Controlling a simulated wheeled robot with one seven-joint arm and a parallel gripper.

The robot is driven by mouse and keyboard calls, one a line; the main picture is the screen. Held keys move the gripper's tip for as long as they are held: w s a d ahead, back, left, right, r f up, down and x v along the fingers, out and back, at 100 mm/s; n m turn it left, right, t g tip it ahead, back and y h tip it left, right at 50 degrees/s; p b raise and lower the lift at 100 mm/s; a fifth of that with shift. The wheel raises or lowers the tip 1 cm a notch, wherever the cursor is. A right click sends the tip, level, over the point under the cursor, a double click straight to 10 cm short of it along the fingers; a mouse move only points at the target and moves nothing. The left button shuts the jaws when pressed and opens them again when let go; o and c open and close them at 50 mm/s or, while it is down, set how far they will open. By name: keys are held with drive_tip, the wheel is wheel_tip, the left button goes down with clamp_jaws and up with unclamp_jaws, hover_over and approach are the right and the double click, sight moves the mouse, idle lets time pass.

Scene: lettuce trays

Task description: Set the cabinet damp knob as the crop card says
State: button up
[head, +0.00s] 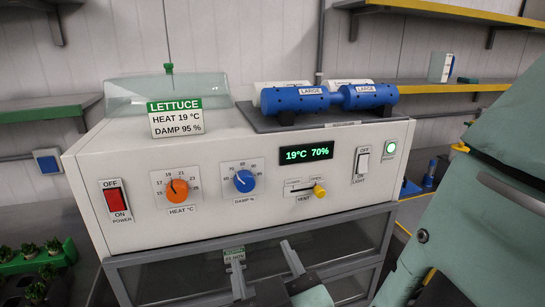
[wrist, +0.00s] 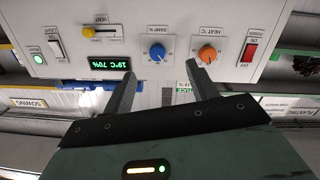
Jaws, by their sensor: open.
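The blue damp knob (head: 243,181) is on the cabinet's front panel, with its white mark turned to the upper left of its dial. It also shows in the wrist view (wrist: 158,52), which is upside down. The crop card (head: 176,118) on the cabinet top reads LETTUCE, HEAT 19 °C, DAMP 95 %. The green display (head: 306,154) reads 19°C 70%. My gripper (head: 265,262) is open and empty, below the knob and apart from it. In the wrist view the knob lies just beyond and between the fingertips (wrist: 160,77).
The orange heat knob (head: 177,190) and red power switch (head: 115,200) are left of the damp knob. The yellow vent slider (head: 319,191) and light switch (head: 362,160) are right of it. Blue rollers marked LARGE (head: 311,98) lie on top. A plant tray (head: 38,260) stands lower left.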

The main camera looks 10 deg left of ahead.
wheel_tip(320, 180, up, 2)
drive_tip(key=t, duration=0.1)
drive_tip(key=p, duration=0.7)
approach(246, 186)
drive_tip(key=x, duration=0.6)
drive_tip(key=shift+w+a+r, duration=0.15)
drive_tip(key=shift+w+a, duration=0.05)
drive_tip(key=shift+w, duration=0.15)
drive_tip(key=shift+x, duration=0.85)
drive_tip(key=c, duration=1)
